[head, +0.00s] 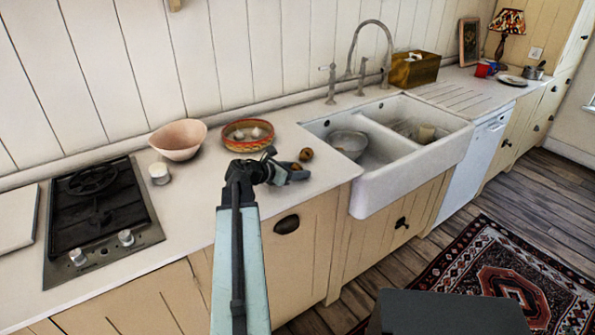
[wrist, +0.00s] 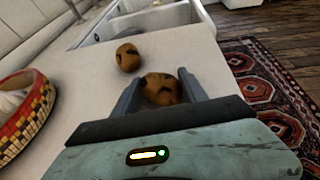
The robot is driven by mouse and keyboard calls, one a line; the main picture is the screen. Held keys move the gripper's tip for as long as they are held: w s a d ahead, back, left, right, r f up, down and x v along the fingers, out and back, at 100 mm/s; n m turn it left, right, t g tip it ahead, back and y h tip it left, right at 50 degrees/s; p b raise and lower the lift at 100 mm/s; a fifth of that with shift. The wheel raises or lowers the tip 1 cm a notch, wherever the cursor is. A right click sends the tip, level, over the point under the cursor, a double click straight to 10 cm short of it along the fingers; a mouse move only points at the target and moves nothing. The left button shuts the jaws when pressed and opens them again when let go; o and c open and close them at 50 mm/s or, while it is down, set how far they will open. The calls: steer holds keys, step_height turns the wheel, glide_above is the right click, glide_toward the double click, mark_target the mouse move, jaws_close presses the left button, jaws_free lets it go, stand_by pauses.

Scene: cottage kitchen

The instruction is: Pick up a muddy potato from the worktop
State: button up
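Two brown potatoes with dark muddy patches are on the white worktop (head: 215,198). One potato (wrist: 161,89) lies between the two fingers of my gripper (wrist: 158,90) in the wrist view; the fingers stand apart on either side, and I cannot tell whether they touch it. The other potato (wrist: 128,57) lies just beyond and to the left, clear of the fingers. In the head view my gripper (head: 290,173) is low over the worktop, with one potato (head: 306,154) showing beyond it and a second (head: 295,167) partly hidden by it.
A patterned bowl (head: 232,146) with pale items stands left of my gripper; it also shows in the wrist view (wrist: 40,118). A pink bowl (head: 177,140), a white cup (head: 159,174) and a hob (head: 98,215) are further left. The double sink (head: 408,174) is to the right.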

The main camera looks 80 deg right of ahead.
mark_target(297, 166)
steer(key=shift+r, duration=0.1)
step_height(297, 166, up, 10)
steer(key=p, duration=1)
